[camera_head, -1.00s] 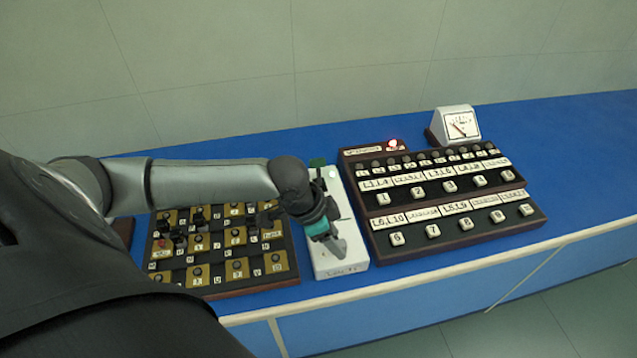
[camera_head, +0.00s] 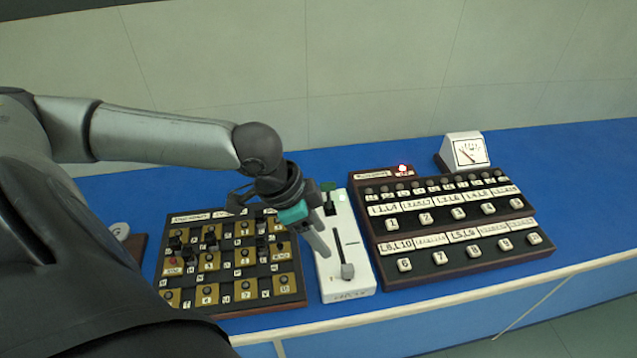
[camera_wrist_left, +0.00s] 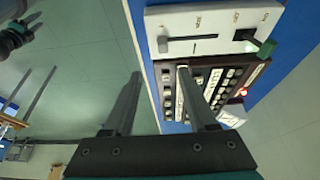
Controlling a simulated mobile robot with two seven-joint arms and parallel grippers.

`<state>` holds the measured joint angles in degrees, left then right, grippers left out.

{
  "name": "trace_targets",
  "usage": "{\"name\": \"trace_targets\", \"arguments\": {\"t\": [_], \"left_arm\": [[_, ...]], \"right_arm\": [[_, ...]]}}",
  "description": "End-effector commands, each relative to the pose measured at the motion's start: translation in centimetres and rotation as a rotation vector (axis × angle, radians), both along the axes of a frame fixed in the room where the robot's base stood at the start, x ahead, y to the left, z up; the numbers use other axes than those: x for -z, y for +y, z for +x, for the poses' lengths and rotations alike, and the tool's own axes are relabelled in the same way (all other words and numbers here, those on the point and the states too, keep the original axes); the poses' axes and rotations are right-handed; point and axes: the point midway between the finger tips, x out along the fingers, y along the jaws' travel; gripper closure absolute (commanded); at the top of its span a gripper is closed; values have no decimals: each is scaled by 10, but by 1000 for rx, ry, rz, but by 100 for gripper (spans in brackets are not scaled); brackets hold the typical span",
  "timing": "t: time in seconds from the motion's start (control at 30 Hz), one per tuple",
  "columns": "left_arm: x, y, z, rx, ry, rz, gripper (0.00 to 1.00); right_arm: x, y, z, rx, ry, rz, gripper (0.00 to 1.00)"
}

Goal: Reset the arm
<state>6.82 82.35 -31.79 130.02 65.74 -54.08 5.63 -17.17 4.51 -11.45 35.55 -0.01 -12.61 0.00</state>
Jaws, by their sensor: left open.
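My left arm reaches in from the left in the head view. My left gripper (camera_head: 322,247) is above the white slider box (camera_head: 336,286), with its fingers pointing down toward it. In the left wrist view its two fingers (camera_wrist_left: 158,85) are apart with nothing between them. The slider box also shows in the left wrist view (camera_wrist_left: 215,18). It has a slot with a grey slider knob (camera_head: 347,271) at the near end and a green lever (camera_head: 328,189) at the far end.
A board of brass switch plates (camera_head: 228,260) lies left of the slider box. A dark two-step panel of numbered buttons (camera_head: 455,225) with a lit red lamp (camera_head: 403,168) lies right of it. A dial meter (camera_head: 465,152) stands behind. The blue bench (camera_head: 580,185) is clear at the right.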

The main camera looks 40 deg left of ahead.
Motion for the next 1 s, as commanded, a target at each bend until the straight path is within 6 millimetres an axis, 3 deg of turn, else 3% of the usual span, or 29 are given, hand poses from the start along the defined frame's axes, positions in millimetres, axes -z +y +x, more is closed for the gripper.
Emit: {"name": "trace_targets", "arguments": {"t": [0.53,1.0], "left_arm": [[3,-5,-1,10,-2,-5,43],[46,-96,-23,44,-83,-64,43]], "right_arm": [[0,0,0,0,0,0,50],[0,0,0,0,0,0,50]]}}
